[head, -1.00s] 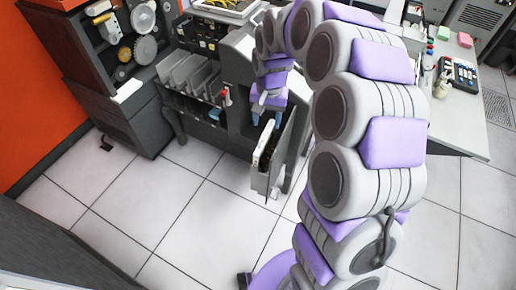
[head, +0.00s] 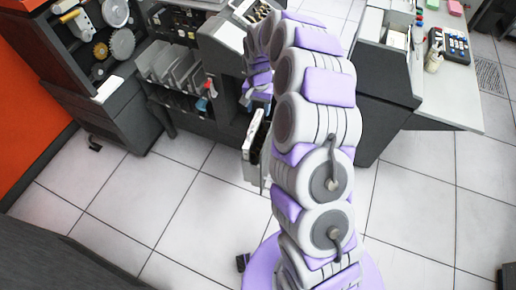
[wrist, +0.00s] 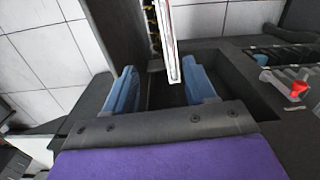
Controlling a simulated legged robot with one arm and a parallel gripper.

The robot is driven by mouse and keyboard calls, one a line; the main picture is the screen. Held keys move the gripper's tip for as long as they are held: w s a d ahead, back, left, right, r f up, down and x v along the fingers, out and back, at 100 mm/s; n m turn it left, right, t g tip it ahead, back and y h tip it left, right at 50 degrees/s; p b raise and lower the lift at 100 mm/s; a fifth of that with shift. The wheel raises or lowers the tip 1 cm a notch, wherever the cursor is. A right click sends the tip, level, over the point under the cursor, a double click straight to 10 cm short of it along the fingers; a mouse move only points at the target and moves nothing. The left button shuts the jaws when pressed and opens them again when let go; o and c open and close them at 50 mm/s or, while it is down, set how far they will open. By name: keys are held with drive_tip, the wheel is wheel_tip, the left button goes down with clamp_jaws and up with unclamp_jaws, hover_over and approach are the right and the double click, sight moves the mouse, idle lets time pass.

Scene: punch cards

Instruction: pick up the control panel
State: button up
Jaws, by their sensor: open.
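An upright white-edged panel (head: 254,150) stands out from the front of the grey card machine in the head view, partly hidden by my arm. It looks like the control panel. In the wrist view, the narrow end of this panel (wrist: 173,45) shows just beyond and between my two blue fingers. My gripper (wrist: 160,70) is open, with a gap on both sides of the panel's end. Contact cannot be made out. In the head view my gripper (head: 257,88) is just above the panel, mostly hidden behind my arm.
The machine's card slots (head: 170,68) and a red-tipped knob (wrist: 297,88) are beside my gripper. A desk (head: 450,98) at right holds a small button box (head: 450,45). A dark gear cabinet (head: 75,75) stands at left.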

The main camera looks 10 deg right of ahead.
sight(254, 128)
drive_tip(key=f, duration=0.3)
drive_tip(key=shift+a+f, duration=0.2)
drive_tip(key=shift+a, duration=0.15)
drive_tip(key=shift+a+f+b, duration=0.25)
drive_tip(key=shift+a+f, duration=0.15)
drive_tip(key=shift+a, duration=0.25)
drive_tip(key=shift+a+f+b, duration=0.2)
drive_tip(key=shift+a+f, duration=0.2)
drive_tip(key=shift+a, duration=0.2)
drive_tip(key=f, duration=0.1)
drive_tip(key=d+f+b, duration=0.1)
drive_tip(key=f, duration=0.1)
drive_tip(key=d+f, duration=0.1)
drive_tip(key=shift+d+f, duration=0.25)
drive_tip(key=shift+f, duration=0.05)
drive_tip(key=shift+a+r, duration=0.1)
drive_tip(key=shift+a, duration=0.95)
drive_tip(key=c, duration=0.3)
drive_tip(key=shift+c, duration=0.9)
drive_tip(key=shift+d, duration=0.7)
clamp_jaws()
drive_tip(key=shift+a, duration=0.15)
drive_tip(key=shift+a, duration=0.1)
